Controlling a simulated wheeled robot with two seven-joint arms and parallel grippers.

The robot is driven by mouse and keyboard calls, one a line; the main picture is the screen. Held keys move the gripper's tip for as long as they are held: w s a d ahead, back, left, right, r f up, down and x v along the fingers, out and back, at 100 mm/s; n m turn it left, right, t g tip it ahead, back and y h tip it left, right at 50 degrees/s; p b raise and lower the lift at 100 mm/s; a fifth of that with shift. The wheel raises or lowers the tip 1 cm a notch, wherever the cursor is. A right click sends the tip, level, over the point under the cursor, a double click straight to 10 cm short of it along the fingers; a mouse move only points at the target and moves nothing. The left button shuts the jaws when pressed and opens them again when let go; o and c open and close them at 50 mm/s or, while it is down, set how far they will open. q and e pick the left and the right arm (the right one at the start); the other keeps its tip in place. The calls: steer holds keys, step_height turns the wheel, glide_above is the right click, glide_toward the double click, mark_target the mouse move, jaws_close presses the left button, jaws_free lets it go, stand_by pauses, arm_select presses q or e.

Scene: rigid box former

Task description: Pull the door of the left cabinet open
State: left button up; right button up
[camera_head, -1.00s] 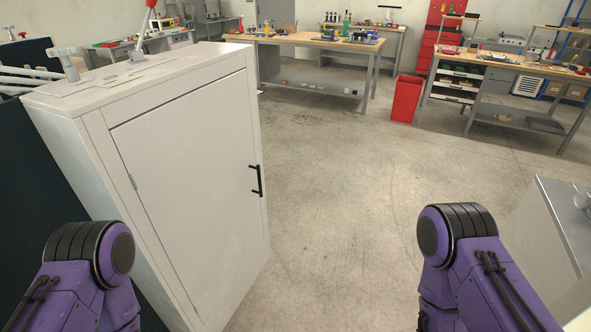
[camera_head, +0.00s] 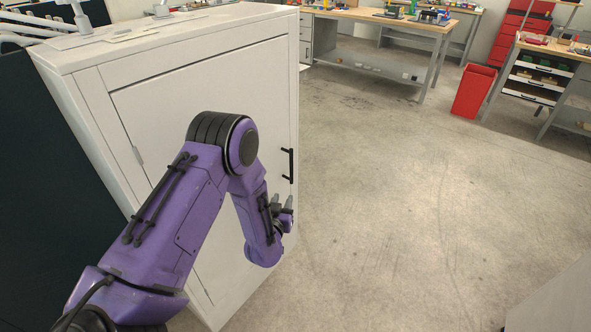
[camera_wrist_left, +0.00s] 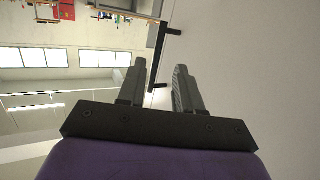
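The left cabinet (camera_head: 70,70) is white and stands at the left of the head view. Its door (camera_head: 150,100) looks shut, with hinges on its left side. The black bar handle (camera_head: 288,165) is upright near the door's right edge. My left gripper (camera_head: 288,202) is just below the handle in the head view. My right gripper is not in view.
A red bin (camera_head: 473,92) stands on the floor at the back right, near workbenches (camera_head: 385,22). A grey surface (camera_head: 555,295) is at the lower right corner. The concrete floor right of the cabinet is clear.

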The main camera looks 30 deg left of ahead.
arm_select(q)
steer(key=t, duration=0.2)
glide_toward(291, 164)
steer(key=w, duration=0.1)
steer(key=shift+y, duration=0.3)
steer(key=p+x, duration=0.1)
steer(key=x, duration=0.8)
steer(key=shift+w+a+f, duration=0.15)
steer(key=shift+w+a, duration=0.05)
steer(key=shift+w, duration=0.1)
jaws_close()
